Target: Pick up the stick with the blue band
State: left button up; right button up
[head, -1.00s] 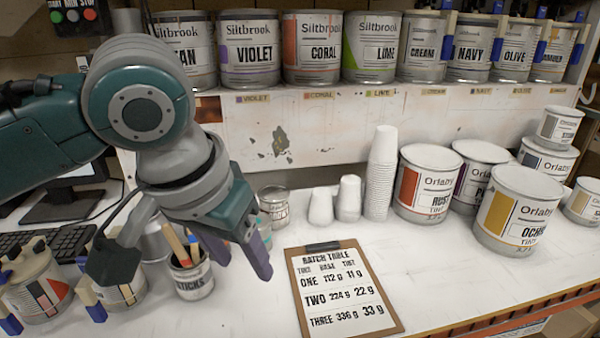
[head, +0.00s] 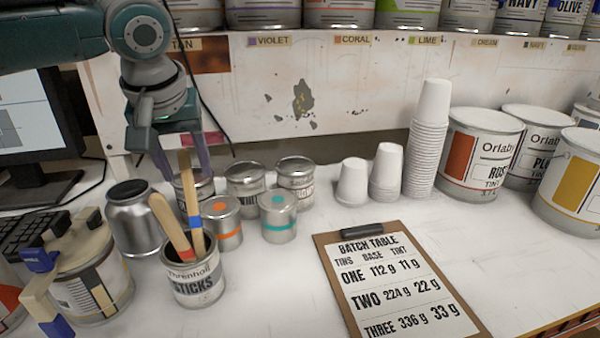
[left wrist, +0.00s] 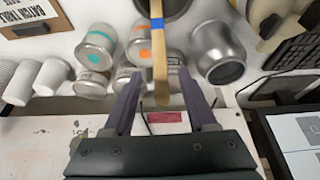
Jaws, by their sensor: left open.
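The stick with the blue band (head: 192,200) leans upright in the sticks can (head: 196,288) on the bench, its plain wooden top above the rim. A second stick with a red band (head: 170,229) stands beside it in the same can. My left gripper (head: 187,180) is open and empty, behind the stick's top in the head view. In the left wrist view the blue-banded stick (left wrist: 158,60) reaches toward the gap between the two open fingers (left wrist: 158,92); I cannot tell how deep between them it is. My right gripper is not in view.
Small tins, one orange-banded (head: 223,224) and one teal-banded (head: 278,217), stand right of the can. A silver canister (head: 135,222) and a larger paint tin (head: 92,281) are at left. A clipboard (head: 325,262) lies on the right, near paper cups (head: 352,182).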

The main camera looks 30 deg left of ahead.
aim_at(195, 221)
pick_arm(q)
jog(key=shift+x, duration=2.35)
jog(key=shift+s, duration=0.1)
grip_shut()
